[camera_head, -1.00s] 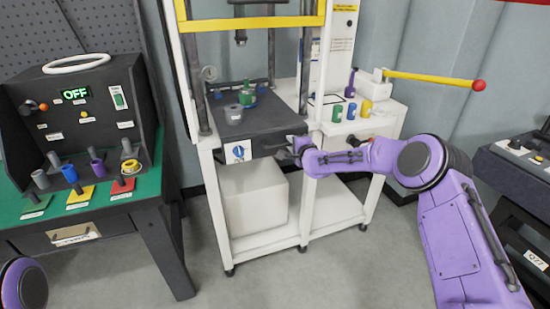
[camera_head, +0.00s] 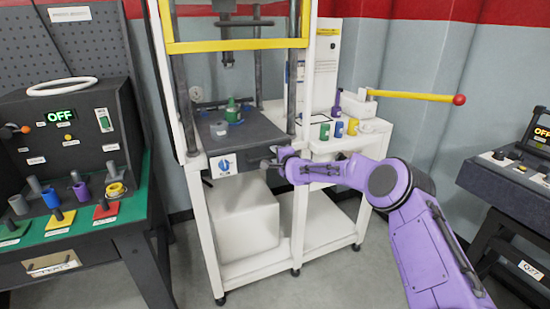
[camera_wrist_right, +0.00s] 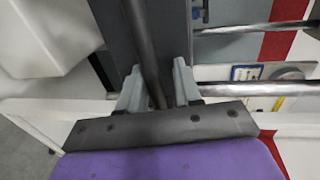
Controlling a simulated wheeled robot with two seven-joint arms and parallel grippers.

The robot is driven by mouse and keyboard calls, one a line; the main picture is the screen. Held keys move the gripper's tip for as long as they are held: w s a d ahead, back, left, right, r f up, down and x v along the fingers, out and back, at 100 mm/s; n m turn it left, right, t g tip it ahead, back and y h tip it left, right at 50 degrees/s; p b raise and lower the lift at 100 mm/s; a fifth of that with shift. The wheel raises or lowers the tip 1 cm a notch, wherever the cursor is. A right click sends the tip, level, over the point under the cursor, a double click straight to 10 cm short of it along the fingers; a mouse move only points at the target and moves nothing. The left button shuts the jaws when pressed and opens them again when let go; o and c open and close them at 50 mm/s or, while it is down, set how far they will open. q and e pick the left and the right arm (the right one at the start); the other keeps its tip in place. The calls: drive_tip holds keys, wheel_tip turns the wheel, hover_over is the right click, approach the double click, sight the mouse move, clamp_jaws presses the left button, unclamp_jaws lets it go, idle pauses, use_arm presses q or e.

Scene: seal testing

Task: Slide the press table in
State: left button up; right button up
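The press table (camera_head: 262,130) is a dark grey plate in the white press frame (camera_head: 200,205), with a blue-and-white label on its front. A green bottle (camera_head: 232,112) and a grey cup (camera_head: 219,128) stand on it. My right gripper (camera_head: 270,164) is at the table's front, just right of the label. In the right wrist view, its fingers (camera_wrist_right: 158,80) lie on either side of the dark handle bar (camera_wrist_right: 145,40) and look closed on it. The far part of the handle is small in the head view. My left gripper is out of view.
A white shelf with coloured bottles (camera_head: 338,129) and a yellow lever with a red knob (camera_head: 459,100) is right of the press. A green-topped bench (camera_head: 90,232) with a control box stands left. A dark console (camera_head: 520,185) stands right. Grey floor lies in front.

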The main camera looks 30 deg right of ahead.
drive_tip(key=shift+w+f, duration=0.15)
drive_tip(key=shift+w, duration=0.05)
drive_tip(key=shift+a, duration=0.1)
drive_tip(key=d+v, duration=0.1)
drive_tip(key=v, duration=0.9)
drive_tip(key=shift+s+a, duration=0.3)
drive_tip(key=shift+a, duration=0.2)
idle(1.4)
